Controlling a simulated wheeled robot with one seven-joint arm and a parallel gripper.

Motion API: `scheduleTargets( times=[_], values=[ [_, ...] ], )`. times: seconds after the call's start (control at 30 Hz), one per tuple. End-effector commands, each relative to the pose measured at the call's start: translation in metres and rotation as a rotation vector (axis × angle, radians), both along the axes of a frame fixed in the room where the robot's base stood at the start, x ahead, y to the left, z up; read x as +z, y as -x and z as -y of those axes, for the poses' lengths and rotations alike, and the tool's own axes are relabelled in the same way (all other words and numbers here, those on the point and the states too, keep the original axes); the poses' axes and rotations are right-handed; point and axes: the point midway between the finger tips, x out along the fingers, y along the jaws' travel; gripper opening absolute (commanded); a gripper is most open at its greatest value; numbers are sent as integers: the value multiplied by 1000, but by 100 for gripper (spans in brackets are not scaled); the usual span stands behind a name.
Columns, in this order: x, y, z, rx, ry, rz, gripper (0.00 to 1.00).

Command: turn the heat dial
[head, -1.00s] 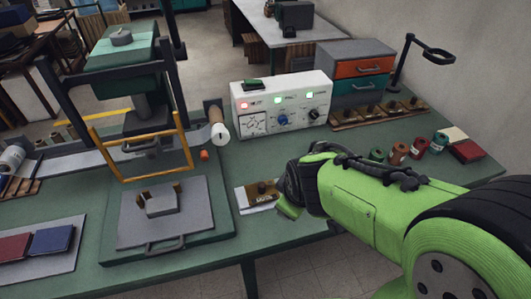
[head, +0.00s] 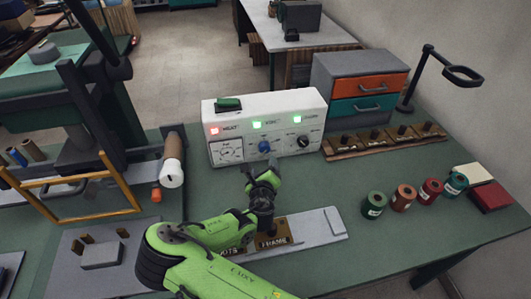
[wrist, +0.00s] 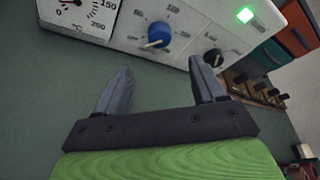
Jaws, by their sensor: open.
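The white control box (head: 268,124) stands on the green bench. I cannot read for certain which dial is the heat one. In the wrist view the blue dial (wrist: 157,35) shows a pale pointer toward its lower left, and the black dial (wrist: 213,58) is partly behind the right finger. My gripper (wrist: 161,66) is open and empty, its fingers short of the box front, below the blue dial.
A red lamp (head: 214,131) and two green lamps show on the box. A stamp rack (head: 385,141) lies to the right, below a drawer unit (head: 360,80). Several thread spools (head: 403,198) stand farther right. A plate with brass type (head: 320,228) lies below my wrist.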

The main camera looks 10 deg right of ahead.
Motion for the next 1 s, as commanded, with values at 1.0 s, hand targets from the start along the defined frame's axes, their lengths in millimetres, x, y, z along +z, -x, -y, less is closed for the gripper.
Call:
scheduleTargets(
  times=[1.0],
  values=[
    [-34, -104, 27, -3, -5, -1, 39]
  ],
)
